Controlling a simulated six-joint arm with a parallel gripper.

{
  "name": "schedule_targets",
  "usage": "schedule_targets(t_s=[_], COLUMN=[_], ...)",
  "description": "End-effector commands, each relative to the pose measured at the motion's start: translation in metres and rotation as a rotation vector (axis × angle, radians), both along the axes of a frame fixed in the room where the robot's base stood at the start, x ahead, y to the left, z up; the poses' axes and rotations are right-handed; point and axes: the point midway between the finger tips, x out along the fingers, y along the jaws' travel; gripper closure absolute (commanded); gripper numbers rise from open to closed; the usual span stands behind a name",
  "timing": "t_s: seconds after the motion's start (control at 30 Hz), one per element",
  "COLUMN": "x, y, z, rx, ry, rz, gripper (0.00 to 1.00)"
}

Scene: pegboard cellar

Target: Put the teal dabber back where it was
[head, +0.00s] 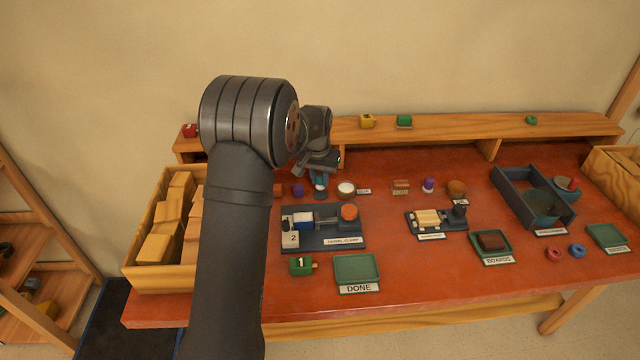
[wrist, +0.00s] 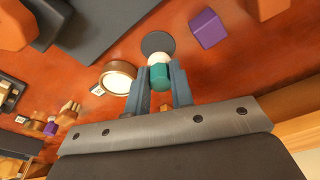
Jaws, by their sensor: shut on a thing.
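The teal dabber (wrist: 159,77), with a pale end, is between the fingers of my gripper (wrist: 160,90) in the wrist view. My gripper (head: 320,180) is shut on it in the head view, low over the back part of the red table. A dark round disc (wrist: 158,42) shows just past the pale end; in the head view the dark disc (head: 320,196) is just below the gripper. I cannot tell whether the dabber touches the disc. My fingers hide part of the dabber.
A round pot with white content (head: 346,188) stands close right of the gripper, and a purple block (head: 298,190) close left. A clamp board (head: 322,240) lies in front. A raised wooden shelf (head: 450,130) runs behind. A wooden box of blocks (head: 160,250) is at left.

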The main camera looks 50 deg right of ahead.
Motion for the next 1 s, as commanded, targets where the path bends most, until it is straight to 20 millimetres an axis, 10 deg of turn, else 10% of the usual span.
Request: schedule_targets(t_s=[0.5, 0.53, 0.63, 1.0], x=[0.0, 0.0, 0.0, 0.0], y=[0.0, 0.0, 0.0, 0.0], z=[-0.027, -0.026, -0.026, -0.019], rx=[0.001, 0.001, 0.0, -0.001], ry=[-0.001, -0.001, -0.001, -0.002], rz=[0.0, 0.0, 0.0, 0.0], gripper=[1.0, 0.75, 0.57, 0.57])
